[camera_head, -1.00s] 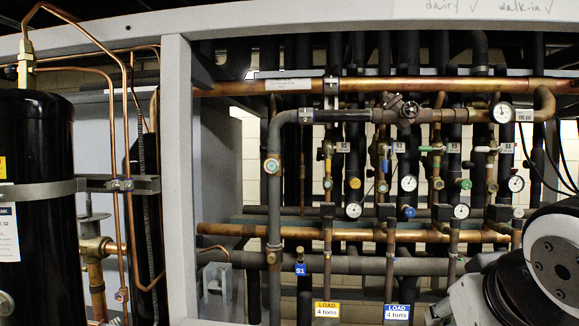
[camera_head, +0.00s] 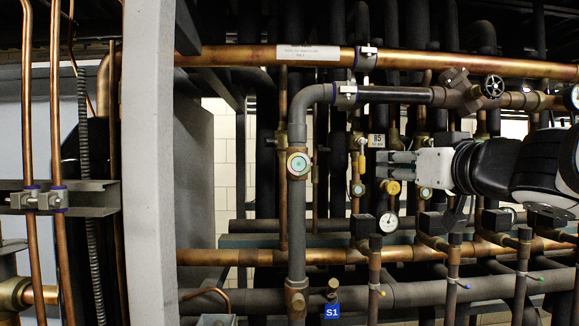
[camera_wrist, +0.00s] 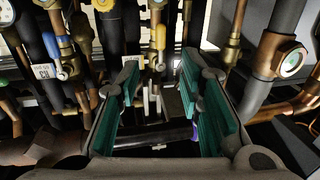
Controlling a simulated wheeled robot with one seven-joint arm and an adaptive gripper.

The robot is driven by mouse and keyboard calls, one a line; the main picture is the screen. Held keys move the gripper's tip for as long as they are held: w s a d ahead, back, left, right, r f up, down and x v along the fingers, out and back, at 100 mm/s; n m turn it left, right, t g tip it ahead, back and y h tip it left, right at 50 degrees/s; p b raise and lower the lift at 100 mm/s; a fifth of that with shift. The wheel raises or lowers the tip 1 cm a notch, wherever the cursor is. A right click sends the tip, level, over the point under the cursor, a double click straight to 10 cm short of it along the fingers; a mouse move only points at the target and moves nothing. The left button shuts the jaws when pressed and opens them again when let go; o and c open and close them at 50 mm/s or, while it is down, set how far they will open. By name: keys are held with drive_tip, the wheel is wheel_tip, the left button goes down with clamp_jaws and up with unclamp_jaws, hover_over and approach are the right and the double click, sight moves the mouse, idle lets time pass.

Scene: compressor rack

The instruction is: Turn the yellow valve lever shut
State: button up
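The yellow valve lever (camera_head: 361,164) stands roughly upright on a thin copper line, below and left of the R5 tag in the head view. In the wrist view it shows as a yellow piece (camera_wrist: 160,38) at top centre, beyond the fingers. My gripper (camera_head: 386,164) is just right of the lever in the head view, its fingers pointing left. In the wrist view my gripper (camera_wrist: 158,92) is open, with teal pads wide apart and nothing held between them. I cannot tell whether any finger touches the lever.
A yellow round cap (camera_head: 391,187) sits just below my fingers, with a pressure gauge (camera_head: 388,222) under it. A grey pipe with a sight glass (camera_head: 298,163) stands left of the lever. A copper pipe (camera_head: 420,65) runs above. A grey post (camera_head: 150,170) stands further left.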

sight(363, 163)
drive_tip(key=w, duration=0.4)
drive_tip(key=w+a+b, duration=0.1)
drive_tip(key=w, duration=0.3)
drive_tip(key=w+a+b, duration=0.1)
drive_tip(key=w, duration=0.2)
drive_tip(key=shift+w+a, duration=0.2)
drive_tip(key=shift+w, duration=0.2)
drive_tip(key=shift+c, duration=0.6)
clamp_jaws()
